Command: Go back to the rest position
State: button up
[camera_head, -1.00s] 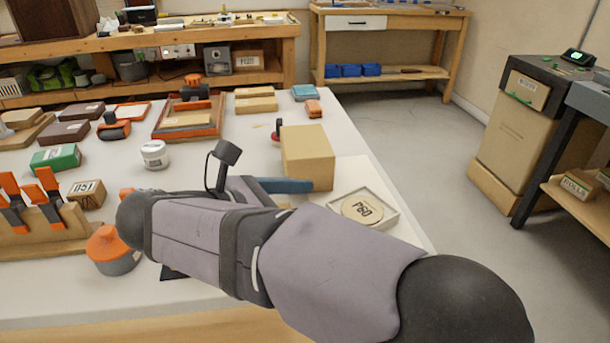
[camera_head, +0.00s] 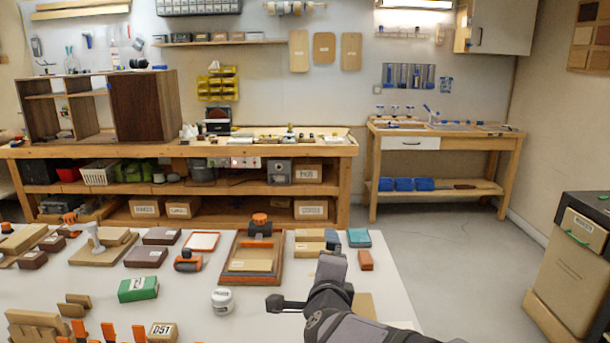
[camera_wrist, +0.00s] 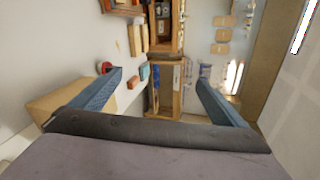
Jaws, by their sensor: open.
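My gripper (camera_wrist: 160,72) is open in the wrist view. Its two blue fingers stand wide apart at left and right with nothing between them. In the head view my arm rises from the bottom edge, right of centre. It points away over the right part of the white worktable (camera_head: 200,302). A tan block (camera_wrist: 58,93) shows beyond the left finger in the wrist view, and I cannot tell any contact.
An orange-edged tray (camera_head: 234,278), a white jar (camera_head: 223,300) and a green box (camera_head: 138,289) lie left of my arm. A teal box (camera_head: 359,238) and an orange block (camera_head: 366,261) lie beyond it. Floor (camera_head: 455,265) is clear to the right.

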jog(key=s+d+f+n+g+p, duration=0.2)
jog(key=s+n+g+p, duration=0.3)
jog(key=s, duration=0.4)
jog(key=s+d+f+n+g+p, duration=0.3)
jog(key=s+d+n+g+p, duration=0.2)
jog(key=s+n, duration=0.3)
jog(key=s+d+f+n+g+p, duration=0.2)
jog(key=s+n+g+p, duration=0.3)
jog(key=s, duration=0.7)
jog(key=shift+s+d+f+n+y, duration=0.2)
jog(key=shift+d+n+y, duration=0.1)
jog(key=shift+d+n, duration=0.7)
